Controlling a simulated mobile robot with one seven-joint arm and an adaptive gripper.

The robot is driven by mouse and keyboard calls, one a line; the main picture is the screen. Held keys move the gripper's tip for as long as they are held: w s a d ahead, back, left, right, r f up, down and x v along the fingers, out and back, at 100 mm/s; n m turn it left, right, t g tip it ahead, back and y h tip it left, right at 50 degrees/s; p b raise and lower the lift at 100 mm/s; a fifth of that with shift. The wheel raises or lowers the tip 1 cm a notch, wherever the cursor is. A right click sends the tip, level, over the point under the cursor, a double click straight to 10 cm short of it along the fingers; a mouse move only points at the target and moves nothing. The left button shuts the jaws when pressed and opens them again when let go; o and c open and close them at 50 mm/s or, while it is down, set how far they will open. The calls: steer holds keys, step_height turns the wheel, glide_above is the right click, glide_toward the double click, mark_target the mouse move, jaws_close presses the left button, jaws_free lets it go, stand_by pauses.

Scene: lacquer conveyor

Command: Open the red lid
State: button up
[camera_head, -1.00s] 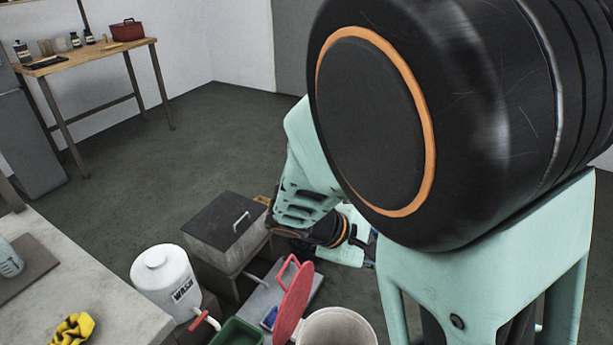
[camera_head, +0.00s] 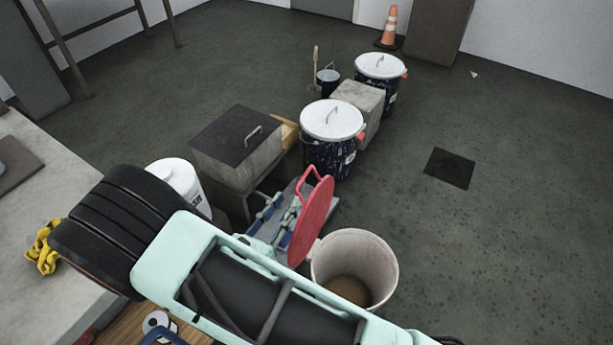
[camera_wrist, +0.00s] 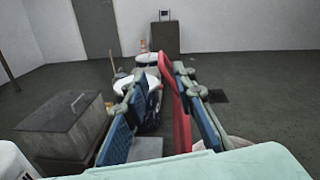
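The red lid (camera_head: 314,222) stands upright on edge at the left rim of the open pale bucket (camera_head: 392,262), with its red handle (camera_head: 310,180) on the left face. My gripper (camera_head: 268,218) is on the lid's left, handle side, with its blue-padded fingers apart. In the wrist view the lid (camera_wrist: 180,115) shows edge-on between the fingers, close to the right one. The wrist view shows a wide gap between the fingertips (camera_wrist: 160,85). I cannot tell whether the right finger touches the lid. The lid hides part of the finger area in the head view.
A grey box with a dark lid (camera_head: 225,135) and a white jug (camera_head: 180,180) stand left of my gripper. A white-lidded dark bucket (camera_head: 330,150) stands behind. A worktop with yellow cloth (camera_head: 42,250) is at left.

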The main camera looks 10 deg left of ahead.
mark_target(311, 167)
steer(key=b+x, duration=0.1)
steer(key=x, duration=0.9)
steer(key=shift+w+d, duration=0.1)
steer(key=shift+w, duration=0.2)
jaws_close()
